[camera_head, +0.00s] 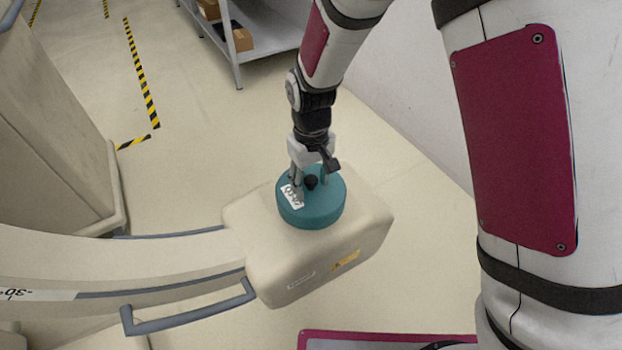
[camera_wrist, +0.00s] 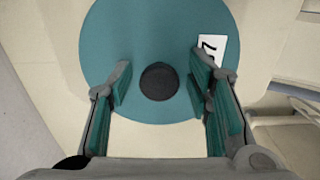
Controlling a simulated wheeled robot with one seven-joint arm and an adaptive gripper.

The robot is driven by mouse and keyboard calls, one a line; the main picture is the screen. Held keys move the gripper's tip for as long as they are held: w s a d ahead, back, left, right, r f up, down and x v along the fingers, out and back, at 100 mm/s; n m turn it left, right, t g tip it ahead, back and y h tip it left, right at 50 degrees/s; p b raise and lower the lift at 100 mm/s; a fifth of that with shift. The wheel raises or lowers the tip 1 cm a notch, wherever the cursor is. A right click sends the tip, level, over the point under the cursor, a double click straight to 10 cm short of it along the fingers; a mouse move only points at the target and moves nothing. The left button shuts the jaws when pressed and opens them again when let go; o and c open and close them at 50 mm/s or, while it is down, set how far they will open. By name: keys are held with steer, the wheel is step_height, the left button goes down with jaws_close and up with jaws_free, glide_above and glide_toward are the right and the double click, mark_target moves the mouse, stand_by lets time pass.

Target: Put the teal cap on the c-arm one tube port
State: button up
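The teal cap (camera_head: 318,208) sits on top of the cream tube housing (camera_head: 352,240) at the end of the C-arm. It is a round disc with a black knob (camera_head: 311,183) and a white label. In the wrist view the cap (camera_wrist: 135,40) fills the upper middle, and its black knob (camera_wrist: 159,81) stands between my fingers. My gripper (camera_head: 308,178) is above the cap. In the wrist view my gripper (camera_wrist: 158,88) is open, with a gap on both sides of the knob. The port is not visible; the cap hides whatever lies under it.
The curved C-arm (camera_head: 150,258) runs left from the housing, with a grey handle bar (camera_head: 190,316) in front. A beige cabinet (camera_head: 55,130) stands at left. A metal shelf (camera_head: 262,30) with boxes is at the back. Open floor lies between them.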

steer(key=shift+r, duration=0.1)
step_height(320, 180, up, 12)
steer(key=p, duration=0.3)
steer(key=shift+r, duration=0.1)
